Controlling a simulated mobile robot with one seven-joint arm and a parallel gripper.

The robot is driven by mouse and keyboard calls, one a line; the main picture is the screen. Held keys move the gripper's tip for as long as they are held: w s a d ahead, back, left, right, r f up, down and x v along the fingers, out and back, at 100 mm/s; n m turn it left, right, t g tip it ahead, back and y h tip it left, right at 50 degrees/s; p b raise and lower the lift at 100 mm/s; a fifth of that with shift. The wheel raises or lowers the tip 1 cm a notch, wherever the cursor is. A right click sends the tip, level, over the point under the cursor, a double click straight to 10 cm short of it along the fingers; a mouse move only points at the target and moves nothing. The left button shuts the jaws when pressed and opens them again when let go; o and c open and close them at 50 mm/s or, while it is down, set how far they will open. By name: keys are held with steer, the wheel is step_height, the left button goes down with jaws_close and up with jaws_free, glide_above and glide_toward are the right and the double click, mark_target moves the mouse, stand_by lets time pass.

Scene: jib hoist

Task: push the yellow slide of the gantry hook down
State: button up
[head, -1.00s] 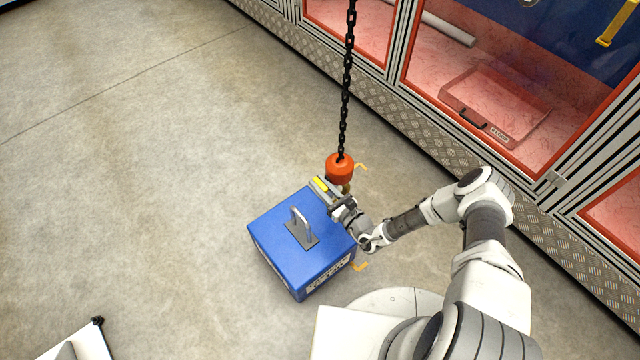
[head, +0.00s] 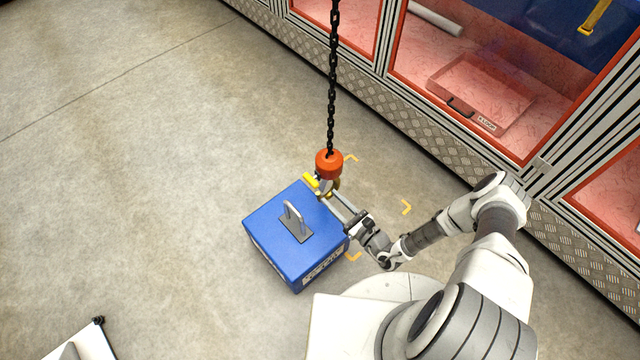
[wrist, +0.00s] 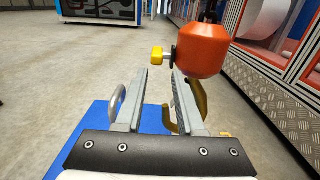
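The gantry hook has an orange block (head: 329,163) hanging from a black chain, with a brass hook below it, partly hidden by my gripper. Its yellow slide (head: 310,183) sticks out to the left of the block, near the fingertips. In the wrist view the yellow slide (wrist: 157,54) sits on a short stem beside the orange block (wrist: 203,51). My gripper (head: 325,193) is open. In the wrist view its fingertips (wrist: 160,72) are apart, with the slide appearing just above the gap. The right finger overlaps the brass hook (wrist: 196,103); I cannot tell whether they touch.
A blue box (head: 275,230) with a grey loop handle (head: 294,220) stands on the floor beside the hook, below my gripper. Yellow corner marks (head: 406,207) lie on the floor. A red-framed enclosure (head: 470,80) runs along the right.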

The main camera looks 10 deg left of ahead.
steer(key=v, duration=0.7)
steer(key=shift+s+d+p, duration=0.2)
steer(key=shift+d+p, duration=0.05)
steer(key=shift+p, duration=0.2)
